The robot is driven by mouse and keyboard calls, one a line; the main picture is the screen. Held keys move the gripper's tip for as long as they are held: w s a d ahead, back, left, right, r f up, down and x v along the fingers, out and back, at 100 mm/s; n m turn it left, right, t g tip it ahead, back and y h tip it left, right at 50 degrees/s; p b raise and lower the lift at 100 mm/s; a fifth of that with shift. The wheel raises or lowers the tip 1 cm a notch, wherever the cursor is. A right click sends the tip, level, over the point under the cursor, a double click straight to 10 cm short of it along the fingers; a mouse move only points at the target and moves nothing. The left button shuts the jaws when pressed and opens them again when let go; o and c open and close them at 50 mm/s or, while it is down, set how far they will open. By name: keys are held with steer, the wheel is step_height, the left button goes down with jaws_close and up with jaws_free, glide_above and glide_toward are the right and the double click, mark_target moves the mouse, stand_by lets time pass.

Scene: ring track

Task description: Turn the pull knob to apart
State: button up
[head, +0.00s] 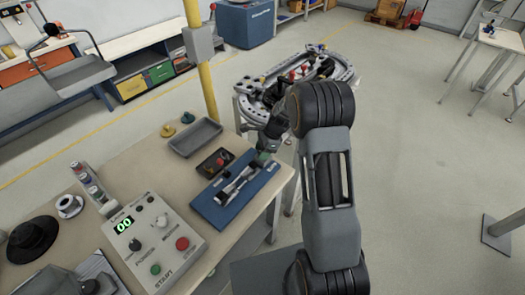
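A blue board (222,212) lies at the right edge of the workbench, with a silver and dark fixture (238,184) on it. A small greenish knob-like part (263,158) shows at the fixture's far end; I cannot tell for certain that it is the pull knob. Small labels on the board are too small to read. My arm rises at the right of the board, and my gripper (272,134) hangs beyond the board's far end, partly behind my arm's dark joint. Its fingers are too small and dark to tell whether they are open, or touching the knob-like part.
A control box (152,243) with a green display, knobs and buttons stands left of the board. A small dark box with a red button (217,162) and a grey tray (195,138) sit behind. A yellow post (205,85) rises behind the bench. Open floor (420,150) lies right.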

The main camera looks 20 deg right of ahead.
steer(key=c, duration=0.5)
steer(key=shift+o, duration=0.2)
steer(key=shift+n, duration=0.4)
steer(key=n+g, duration=0.1)
steer(key=n, duration=0.2)
steer(key=n+g, duration=0.1)
steer(key=n, duration=0.1)
steer(key=shift+n+h+b, duration=0.4)
steer(key=n+g, duration=0.1)
steer(key=n, duration=0.2)
steer(key=shift+n+h, duration=0.3)
steer(key=shift+h, duration=0.1)
steer(key=n+g+h, duration=0.1)
steer(key=n, duration=0.2)
steer(key=shift+n+b, duration=0.3)
steer(key=shift+b, duration=0.1)
steer(key=n+h, duration=0.1)
steer(key=n, duration=0.1)
steer(key=n+h, duration=0.1)
steer(key=n, duration=0.1)
steer(key=shift+r+n+g, duration=0.1)
steer(key=shift+n+g, duration=0.2)
steer(key=shift+d+n+h+b, duration=0.1)
steer(key=shift+n+h+b, duration=0.5)
steer(key=shift+n, duration=1.6)
steer(key=shift+h, duration=0.3)
